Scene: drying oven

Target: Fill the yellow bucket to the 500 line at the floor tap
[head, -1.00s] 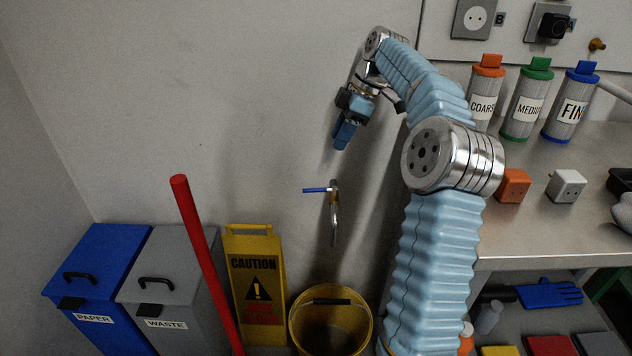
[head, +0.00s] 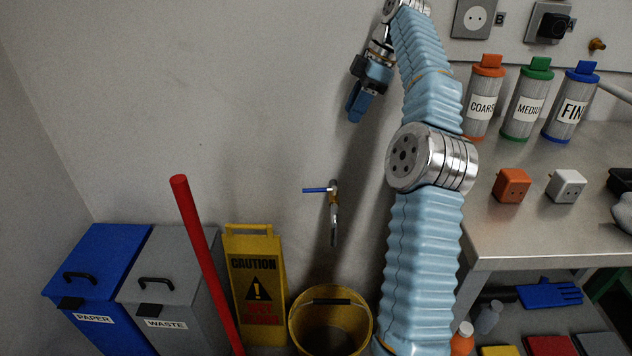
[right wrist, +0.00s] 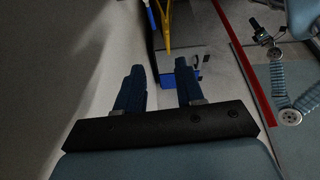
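The yellow bucket (head: 297,325) stands upright on the floor against the wall, its handle (head: 335,301) lying across the rim. Its inside is dark, and I cannot tell a water level or the 500 line. The wall tap (head: 334,220) hangs above it, with its blue lever (head: 316,190) pointing left; no clear stream of water shows. My right gripper (head: 356,104) is above the tap, apart from it. In the right wrist view its two blue fingers (right wrist: 158,90) are spread with nothing between them. A small arm end at that view's upper right may be my left gripper (right wrist: 264,38).
Left of the bucket are a yellow caution sign (head: 256,280), a leaning red pole (head: 200,250), a grey waste bin (head: 172,262) and a blue paper bin (head: 100,255). A metal bench (head: 490,235) with several canisters stands at right. The wall left of the tap is clear.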

